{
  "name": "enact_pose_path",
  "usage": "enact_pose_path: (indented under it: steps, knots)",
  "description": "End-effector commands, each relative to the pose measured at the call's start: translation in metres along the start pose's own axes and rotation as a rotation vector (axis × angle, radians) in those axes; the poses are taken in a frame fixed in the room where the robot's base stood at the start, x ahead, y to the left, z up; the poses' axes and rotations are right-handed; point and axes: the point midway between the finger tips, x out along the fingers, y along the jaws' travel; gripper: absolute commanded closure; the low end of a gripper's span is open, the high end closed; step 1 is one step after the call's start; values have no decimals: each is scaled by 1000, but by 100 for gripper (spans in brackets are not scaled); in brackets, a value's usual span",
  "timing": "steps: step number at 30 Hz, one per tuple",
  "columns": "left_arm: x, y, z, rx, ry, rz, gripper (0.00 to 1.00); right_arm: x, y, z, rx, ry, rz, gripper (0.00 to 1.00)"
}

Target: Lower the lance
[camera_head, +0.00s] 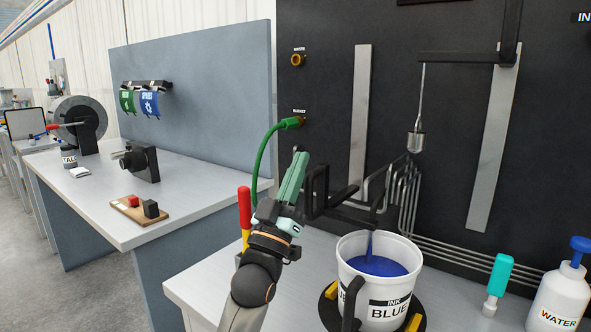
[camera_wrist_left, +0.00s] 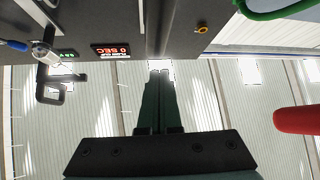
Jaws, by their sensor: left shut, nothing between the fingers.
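A thin metal rod with a cylindrical foot (camera_head: 417,140) hangs upright from a black arm (camera_head: 458,57) on the dark panel; it looks like the lance. Its foot is above and behind the white bucket (camera_head: 352,256) of blue ink. A thin blue rod or stream (camera_head: 369,244) meets the ink; I cannot tell which. My left gripper (camera_head: 300,156) is shut and empty, pointing up, left of a black bracket (camera_head: 318,190). Its closed fingers also show in the left wrist view (camera_wrist_left: 159,76). The right gripper is not in view.
A green hose (camera_head: 262,150) curves behind my left gripper to the panel. A red-handled tool (camera_head: 244,208) stands close on its left. A teal-handled tool (camera_head: 500,275) and a water bottle (camera_head: 560,297) stand right of the bucket. A grey side table (camera_head: 90,205) is at left.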

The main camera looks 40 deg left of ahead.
Motion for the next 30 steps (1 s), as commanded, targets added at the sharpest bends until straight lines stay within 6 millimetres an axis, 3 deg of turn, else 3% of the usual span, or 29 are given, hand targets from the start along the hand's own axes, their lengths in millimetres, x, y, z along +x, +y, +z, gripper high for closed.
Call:
enact_pose_path:
  steps: [1,6,16,30]
  knots:
    - [14,3,-11,0,3,1,100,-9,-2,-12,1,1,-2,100]
    - [-31,1,-2,0,-2,1,100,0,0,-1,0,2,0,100]
    - [-82,1,-4,1,3,1,100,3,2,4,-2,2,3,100]
    - [-92,1,-6,1,7,2,100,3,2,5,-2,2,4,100]
